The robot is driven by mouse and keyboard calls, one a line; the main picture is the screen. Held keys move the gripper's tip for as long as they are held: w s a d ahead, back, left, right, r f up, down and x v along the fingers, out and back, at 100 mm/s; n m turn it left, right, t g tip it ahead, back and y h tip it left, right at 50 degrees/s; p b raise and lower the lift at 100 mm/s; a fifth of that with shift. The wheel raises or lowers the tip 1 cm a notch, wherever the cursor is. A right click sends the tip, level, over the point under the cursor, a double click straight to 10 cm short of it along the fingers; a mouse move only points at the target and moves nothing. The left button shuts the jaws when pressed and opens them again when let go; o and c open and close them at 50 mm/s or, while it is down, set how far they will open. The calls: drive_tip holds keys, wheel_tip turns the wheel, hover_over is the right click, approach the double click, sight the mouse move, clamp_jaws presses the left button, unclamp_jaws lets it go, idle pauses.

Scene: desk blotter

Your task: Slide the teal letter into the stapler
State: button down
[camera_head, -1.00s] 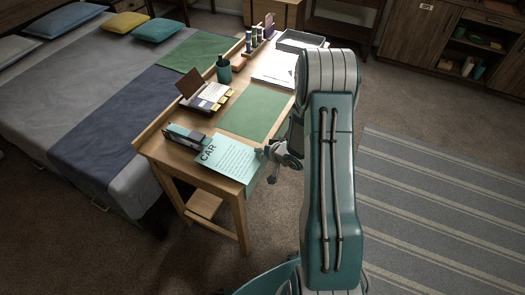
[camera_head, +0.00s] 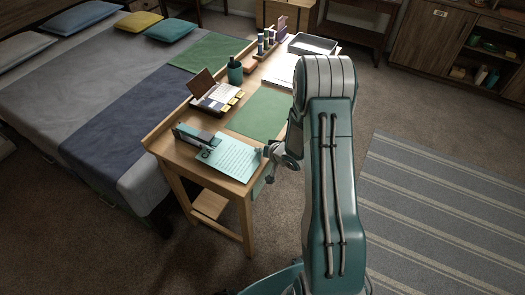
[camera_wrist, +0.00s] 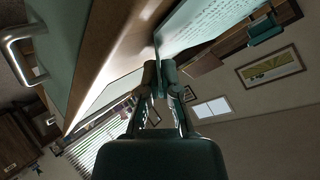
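The teal letter (camera_head: 232,160), a pale sheet with dark print, lies over the near end of the desk in the head view. Its heading end meets the front of the dark stapler (camera_head: 193,132), and part of the heading is out of sight there. I cannot tell how far the sheet is between the jaws. My gripper (camera_head: 268,152) is at the letter's opposite, right-hand edge, by the desk's side. In the wrist view, my gripper (camera_wrist: 155,70) has its fingertips together on the edge of the letter (camera_wrist: 193,24).
The wooden desk (camera_head: 172,148) also holds a green blotter (camera_head: 260,114), an organizer with cards (camera_head: 217,98), a dark green cup (camera_head: 235,72) and a grey tray (camera_head: 312,44). The bed (camera_head: 100,110) stands along its left side. Open carpet lies right of the desk.

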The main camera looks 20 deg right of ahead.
drive_tip(key=shift+w+a, duration=0.1)
drive_tip(key=shift+w, duration=0.05)
drive_tip(key=c, duration=0.7)
unclamp_jaws()
drive_tip(key=v, duration=1.1)
drive_tip(key=shift+s+r, duration=0.2)
drive_tip(key=shift+s, duration=0.15)
